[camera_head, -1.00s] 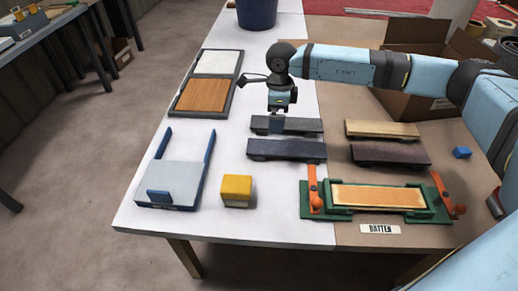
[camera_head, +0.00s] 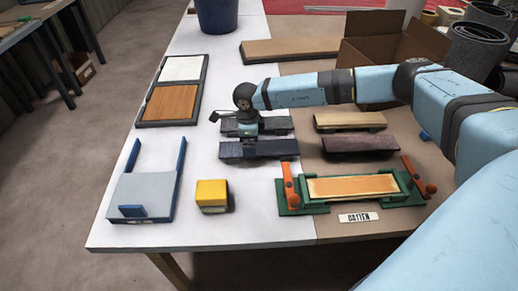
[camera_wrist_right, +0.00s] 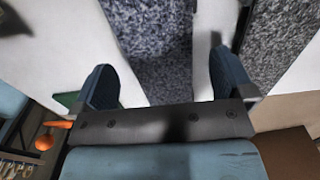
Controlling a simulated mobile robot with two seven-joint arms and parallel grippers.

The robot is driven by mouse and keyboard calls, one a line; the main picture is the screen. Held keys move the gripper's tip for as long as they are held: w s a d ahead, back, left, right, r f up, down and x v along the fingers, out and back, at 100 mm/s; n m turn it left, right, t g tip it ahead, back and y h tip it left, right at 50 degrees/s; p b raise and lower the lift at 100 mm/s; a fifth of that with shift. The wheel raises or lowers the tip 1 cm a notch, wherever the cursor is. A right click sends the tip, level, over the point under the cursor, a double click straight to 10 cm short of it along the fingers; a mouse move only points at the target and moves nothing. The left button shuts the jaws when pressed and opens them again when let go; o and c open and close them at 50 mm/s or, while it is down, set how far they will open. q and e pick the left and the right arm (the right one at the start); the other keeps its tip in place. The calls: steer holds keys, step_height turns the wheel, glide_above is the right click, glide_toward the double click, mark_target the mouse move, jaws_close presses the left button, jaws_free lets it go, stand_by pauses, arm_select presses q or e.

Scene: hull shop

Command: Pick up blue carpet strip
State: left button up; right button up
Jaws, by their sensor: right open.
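A dark blue-grey carpet strip (camera_head: 283,148) lies on the white half of the table, the nearer of two there. A greyer strip (camera_head: 279,125) lies just behind it. My right gripper (camera_head: 246,140) is low over the left part of these strips and partly hides them. In the right wrist view my right gripper (camera_wrist_right: 163,85) is open and empty, with a finger on each side of the bluish strip (camera_wrist_right: 152,35). The greyer strip (camera_wrist_right: 280,35) is at the right there. Contact cannot be told. My left gripper is not in view.
A beige strip (camera_head: 350,120) and a purple-brown strip (camera_head: 360,143) lie to the right. A green frame with orange clamps (camera_head: 290,202), a yellow block (camera_head: 211,193) and a grey-blue holder (camera_head: 144,192) are nearer. An open cardboard box (camera_head: 395,50) stands behind.

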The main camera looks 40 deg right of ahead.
steer(key=shift+f, duration=0.9)
steer(key=c, duration=0.9)
steer(key=shift+r, duration=0.1)
steer(key=shift+c, duration=0.2)
